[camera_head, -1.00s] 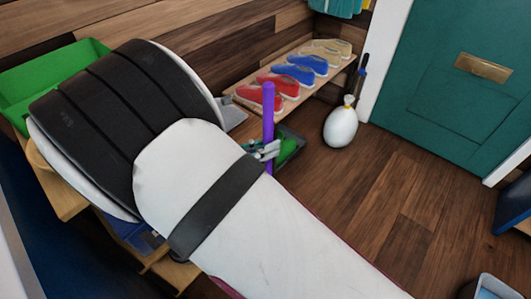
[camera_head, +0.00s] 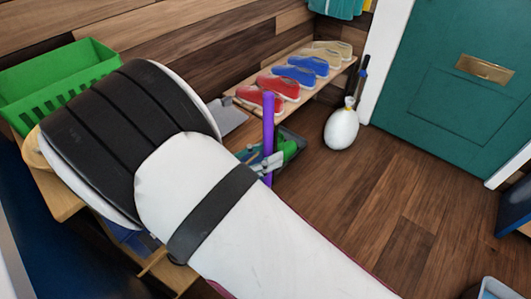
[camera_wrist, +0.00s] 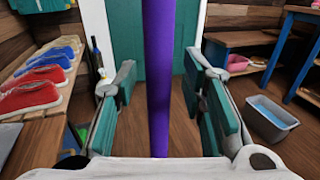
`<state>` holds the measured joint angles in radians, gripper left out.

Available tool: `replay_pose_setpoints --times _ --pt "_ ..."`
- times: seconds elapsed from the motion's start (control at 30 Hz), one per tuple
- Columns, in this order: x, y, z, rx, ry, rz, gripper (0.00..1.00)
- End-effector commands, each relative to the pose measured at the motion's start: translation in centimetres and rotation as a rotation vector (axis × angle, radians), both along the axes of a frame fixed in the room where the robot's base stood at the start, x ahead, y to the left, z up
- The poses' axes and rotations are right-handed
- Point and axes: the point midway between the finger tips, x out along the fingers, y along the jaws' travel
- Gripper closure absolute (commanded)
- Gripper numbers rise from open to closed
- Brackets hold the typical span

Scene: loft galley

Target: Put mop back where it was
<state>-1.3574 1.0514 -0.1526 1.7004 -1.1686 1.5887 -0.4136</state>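The mop shows as an upright purple handle (camera_head: 268,125) beyond my forearm in the head view; its lower end is hidden by my arm. In the wrist view the purple handle (camera_wrist: 159,80) runs from top to bottom through the middle. My gripper (camera_wrist: 160,95) is open, with one finger on each side of the handle and a visible gap on both sides. In the head view my gripper (camera_head: 264,163) is small and partly hidden, at the handle.
A low wooden shoe bench (camera_head: 335,72) holds red, blue and tan shoes. A grey tub (camera_wrist: 270,118) sits at right. Floor between is clear.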

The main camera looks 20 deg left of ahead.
Motion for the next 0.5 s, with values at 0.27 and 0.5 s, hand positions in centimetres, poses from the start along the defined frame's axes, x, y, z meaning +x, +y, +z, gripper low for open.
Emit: replay_pose_setpoints --times 0.27,0.5 --pt "-1.8 1.5 0.3 0.001 0.001 0.002 0.63" --pt "-4.8 3.8 0.4 0.000 0.000 0.002 0.63"
